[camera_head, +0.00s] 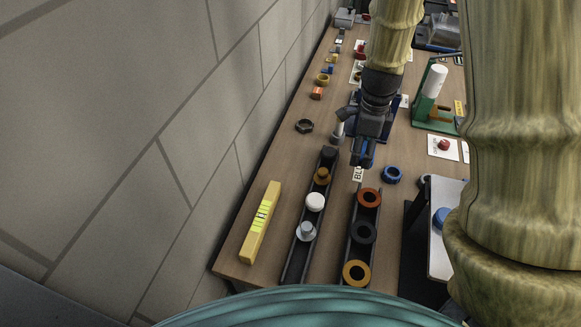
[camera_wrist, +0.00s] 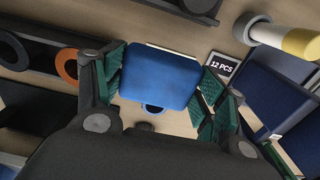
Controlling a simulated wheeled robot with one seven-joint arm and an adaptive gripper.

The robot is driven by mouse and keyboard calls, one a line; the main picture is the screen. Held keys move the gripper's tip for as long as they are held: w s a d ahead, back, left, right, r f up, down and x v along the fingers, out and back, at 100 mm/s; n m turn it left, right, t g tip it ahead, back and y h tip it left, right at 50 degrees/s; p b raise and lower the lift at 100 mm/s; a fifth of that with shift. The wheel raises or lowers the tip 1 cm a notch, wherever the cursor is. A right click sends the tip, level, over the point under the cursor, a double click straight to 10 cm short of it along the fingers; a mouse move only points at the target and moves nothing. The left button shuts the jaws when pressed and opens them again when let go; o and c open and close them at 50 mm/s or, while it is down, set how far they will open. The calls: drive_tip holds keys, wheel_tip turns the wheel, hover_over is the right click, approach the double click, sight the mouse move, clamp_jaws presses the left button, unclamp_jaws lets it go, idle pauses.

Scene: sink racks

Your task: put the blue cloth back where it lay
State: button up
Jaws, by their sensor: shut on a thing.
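My gripper (camera_head: 364,142) is over the table, just beyond the far end of the right-hand black rack (camera_head: 378,213). In the wrist view its green-padded fingers (camera_wrist: 160,88) are shut on the blue cloth (camera_wrist: 160,78), which looks like a thick folded pad held from both sides. In the head view a small blue part of the cloth (camera_head: 362,158) shows at the fingertips. Wood table shows around the cloth in the wrist view, and the cloth appears held above it. My gripper hides what lies directly beneath.
The right rack holds orange, black and yellow rings; the left rack (camera_head: 294,262) holds several round parts. A blue ring (camera_head: 392,175) and a "12 PCS" tag (camera_wrist: 222,66) lie near the cloth. A yellow level (camera_head: 260,222) lies left. A green stand (camera_head: 430,100) stands right.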

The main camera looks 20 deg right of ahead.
drive_tip(key=p, duration=0.5)
hover_over(290, 160)
drive_tip(key=f, duration=0.3)
drive_tip(key=shift+d+f, duration=0.15)
drive_tip(key=shift+d, duration=0.1)
drive_tip(key=shift+s+a+f+p, duration=0.1)
drive_tip(key=shift+f+p, duration=0.4)
drive_tip(key=shift+f, duration=0.25)
drive_tip(key=shift+f+p, duration=0.3)
drive_tip(key=shift+f, duration=0.6)
drive_tip(key=shift+a+f+p, duration=0.1)
drive_tip(key=shift+f+p, duration=0.25)
drive_tip(key=shift+f, duration=0.1)
drive_tip(key=shift+f, duration=0.1)
drive_tip(key=o, duration=0.6)
drive_tip(key=shift+w+f, duration=0.1)
drive_tip(key=shift+w, duration=0.1)
drive_tip(key=o, duration=0.4)
